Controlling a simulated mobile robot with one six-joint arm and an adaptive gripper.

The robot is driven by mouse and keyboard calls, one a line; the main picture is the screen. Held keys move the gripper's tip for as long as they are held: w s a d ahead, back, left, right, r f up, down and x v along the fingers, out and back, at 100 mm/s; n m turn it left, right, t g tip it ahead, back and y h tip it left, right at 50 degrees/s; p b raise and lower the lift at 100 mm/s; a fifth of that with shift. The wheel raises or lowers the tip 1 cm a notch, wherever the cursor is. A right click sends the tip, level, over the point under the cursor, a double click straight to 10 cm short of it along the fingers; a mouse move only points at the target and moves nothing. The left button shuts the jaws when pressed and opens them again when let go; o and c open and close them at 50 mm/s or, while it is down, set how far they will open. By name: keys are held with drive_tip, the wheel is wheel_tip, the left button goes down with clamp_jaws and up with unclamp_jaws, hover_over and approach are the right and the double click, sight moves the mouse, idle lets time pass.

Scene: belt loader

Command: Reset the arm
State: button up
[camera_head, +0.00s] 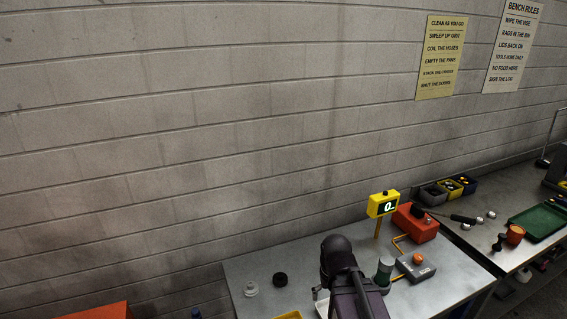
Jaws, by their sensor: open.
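My arm (345,275) rises from the bottom edge of the head view, in front of the grey metal bench (245,270). Only dark, rounded arm links show. My gripper and its fingertips cannot be made out, so what is between its jaws is hidden. The arm covers part of the bench top and part of a white item beside it.
On the bench stand a yellow display (383,205) reading 0, a red box (415,223), a grey device (416,268) with an orange ball, and a dark green cylinder (384,271). A second bench (480,235) holds a green tray (538,222). The bench's left part is mostly clear.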

wheel_tip(320, 180, down, 10)
drive_tip(key=b, duration=0.9)
drive_tip(key=shift+f, duration=0.15)
idle(1.5)
